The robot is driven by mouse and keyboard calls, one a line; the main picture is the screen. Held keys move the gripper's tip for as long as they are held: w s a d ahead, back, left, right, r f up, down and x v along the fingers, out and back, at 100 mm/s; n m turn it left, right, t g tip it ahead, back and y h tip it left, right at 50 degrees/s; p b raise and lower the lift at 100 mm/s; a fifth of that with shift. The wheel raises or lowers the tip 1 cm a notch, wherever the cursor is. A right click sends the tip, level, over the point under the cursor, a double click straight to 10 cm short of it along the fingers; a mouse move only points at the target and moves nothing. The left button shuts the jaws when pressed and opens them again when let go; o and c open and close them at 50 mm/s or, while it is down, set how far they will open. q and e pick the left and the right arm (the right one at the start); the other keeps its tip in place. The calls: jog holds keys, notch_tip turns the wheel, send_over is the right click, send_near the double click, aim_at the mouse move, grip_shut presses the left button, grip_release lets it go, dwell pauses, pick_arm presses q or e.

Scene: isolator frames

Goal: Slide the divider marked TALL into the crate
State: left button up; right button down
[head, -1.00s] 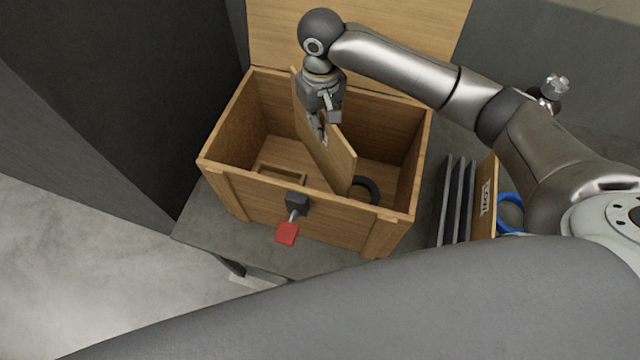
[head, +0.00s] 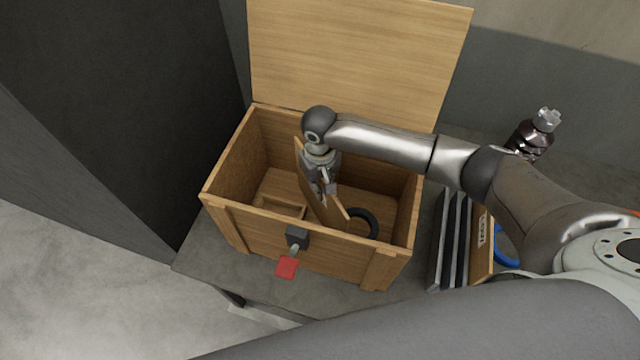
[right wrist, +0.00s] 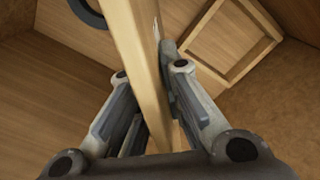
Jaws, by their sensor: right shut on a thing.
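The wooden crate (head: 224,215) stands on a grey bench with its lid (head: 355,50) open at the back. My right gripper (head: 322,187) is inside the crate opening, shut on a wooden divider (head: 332,212). The divider stands on edge, a little slanted, across the middle of the crate. In the right wrist view the divider (right wrist: 133,45) runs between the two fingers. Its marking is not readable, and I cannot tell whether its lower edge touches the floor. My left gripper is not in view.
A small wooden frame (head: 283,208) and a black ring (head: 366,221) lie on the crate floor, either side of the divider. A padlock with a red tag (head: 287,267) hangs at the front. A slotted rack (head: 449,240) with a marked board (head: 482,241) stands at the right.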

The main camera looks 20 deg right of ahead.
jog(key=c, duration=1.6)
grip_release()
jog(key=shift+f, duration=0.1)
notch_tip(320, 180, up, 12)
jog(key=shift+r+b, duration=0.2)
jog(key=shift+b, duration=0.85)
